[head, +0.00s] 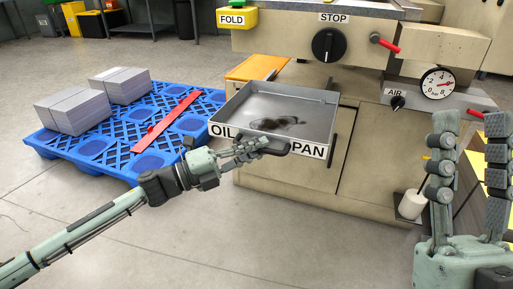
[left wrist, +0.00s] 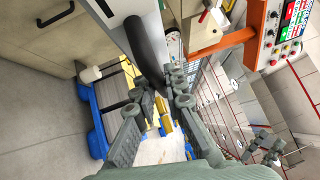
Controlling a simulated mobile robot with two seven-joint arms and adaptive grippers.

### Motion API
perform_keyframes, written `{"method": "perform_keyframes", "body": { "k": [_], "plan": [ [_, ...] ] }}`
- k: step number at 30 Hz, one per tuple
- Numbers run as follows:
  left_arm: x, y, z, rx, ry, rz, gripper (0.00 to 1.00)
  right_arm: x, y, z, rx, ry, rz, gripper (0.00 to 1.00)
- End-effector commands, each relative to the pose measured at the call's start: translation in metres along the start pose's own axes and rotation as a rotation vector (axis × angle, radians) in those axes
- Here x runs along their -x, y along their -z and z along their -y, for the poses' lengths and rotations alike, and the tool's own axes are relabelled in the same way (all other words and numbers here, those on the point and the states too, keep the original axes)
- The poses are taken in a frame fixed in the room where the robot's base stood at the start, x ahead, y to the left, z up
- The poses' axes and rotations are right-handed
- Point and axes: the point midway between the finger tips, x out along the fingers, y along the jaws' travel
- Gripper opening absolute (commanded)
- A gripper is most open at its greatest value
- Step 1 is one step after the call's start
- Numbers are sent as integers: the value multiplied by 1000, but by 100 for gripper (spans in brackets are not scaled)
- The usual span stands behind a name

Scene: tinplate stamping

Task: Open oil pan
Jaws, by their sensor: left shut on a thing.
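The oil pan (head: 312,112) is a grey, shallow tray labelled OIL PAN on its front in the head view. It stands out from the beige machine's front, and dark oil stains its floor. My left gripper (head: 258,146) is at the middle of the pan's front, shut on its dark handle (head: 274,149), and covers part of the label. In the left wrist view the dark handle (left wrist: 146,50) runs between the fingers of my left gripper (left wrist: 157,92). My right gripper (head: 470,135) is raised at the right, its fingers apart and empty, away from the pan.
A blue pallet (head: 95,148) with grey sheet stacks (head: 75,110) and a red bar (head: 167,122) lies left of the pan. A white cup (head: 411,204) stands low on the right. A STOP knob (head: 328,45) is above the pan. The floor in front is clear.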

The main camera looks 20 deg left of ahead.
Motion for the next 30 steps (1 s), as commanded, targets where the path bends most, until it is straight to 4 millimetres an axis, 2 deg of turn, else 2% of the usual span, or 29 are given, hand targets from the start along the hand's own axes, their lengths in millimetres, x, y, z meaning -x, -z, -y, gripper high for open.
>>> {"method": "perform_keyframes", "body": {
  "k": [2,3,8,16,20,23,30],
  "plan": [
    [0,0,0,0,1,-1,0,0,0,0,0,0,0,40],
    [0,0,0,0,1,-1,13,0,0,0,0,0,0,40],
    [0,0,0,0,0,0,32,0,0,0,0,0,0,40],
    [0,0,0,0,0,0,32,0,0,0,0,0,0,40],
    [8,0,-1,2,-2,2,32,0,0,0,-1,0,0,40],
    [23,0,-2,2,-4,2,32,0,0,0,0,0,0,40],
    [74,1,-2,4,-5,2,32,0,0,0,0,0,0,40]
  ]
}}
